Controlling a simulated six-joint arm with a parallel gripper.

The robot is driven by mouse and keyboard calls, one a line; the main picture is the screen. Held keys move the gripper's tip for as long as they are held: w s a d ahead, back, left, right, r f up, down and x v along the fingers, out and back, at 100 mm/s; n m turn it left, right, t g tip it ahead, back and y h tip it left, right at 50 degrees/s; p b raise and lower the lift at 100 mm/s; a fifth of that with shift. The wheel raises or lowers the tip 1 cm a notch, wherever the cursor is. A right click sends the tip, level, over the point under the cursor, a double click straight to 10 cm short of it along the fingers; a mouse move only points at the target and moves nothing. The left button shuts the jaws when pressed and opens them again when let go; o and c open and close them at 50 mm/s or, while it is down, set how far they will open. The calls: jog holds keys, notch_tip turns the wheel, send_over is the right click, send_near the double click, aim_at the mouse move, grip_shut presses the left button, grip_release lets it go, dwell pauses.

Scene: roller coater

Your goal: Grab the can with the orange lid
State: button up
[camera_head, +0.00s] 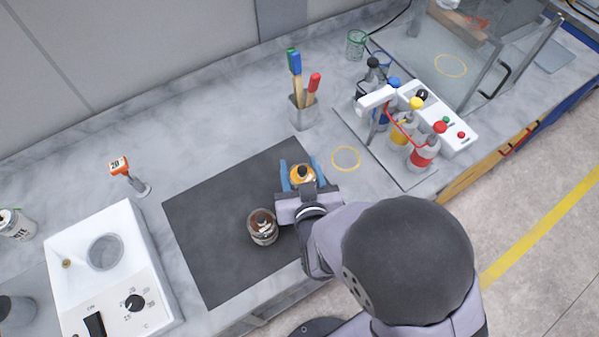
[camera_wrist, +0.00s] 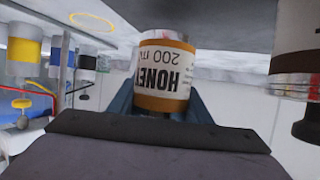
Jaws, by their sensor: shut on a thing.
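The can with the orange lid (camera_head: 302,174) is at the right part of the dark mat (camera_head: 215,225) in the head view. In the wrist view the can (camera_wrist: 163,72) appears upside down, with a white label reading "HONEY 200" and an orange band. My gripper (camera_head: 301,181) is shut on this can, with its blue fingers on both sides of it. The can's base is hidden in the head view, so I cannot tell whether it touches the mat.
A brown-topped can (camera_head: 263,227) stands left of my gripper; it shows at the right of the wrist view (camera_wrist: 297,75). A brush holder (camera_head: 302,112) and a bottle rack (camera_head: 395,140) stand behind. A white heater (camera_head: 115,275) is at left. The mat's left part is clear.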

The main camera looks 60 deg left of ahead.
jog(key=shift+r+b, duration=0.3)
jog(key=shift+r, duration=2.6)
jog(key=shift+w, duration=0.1)
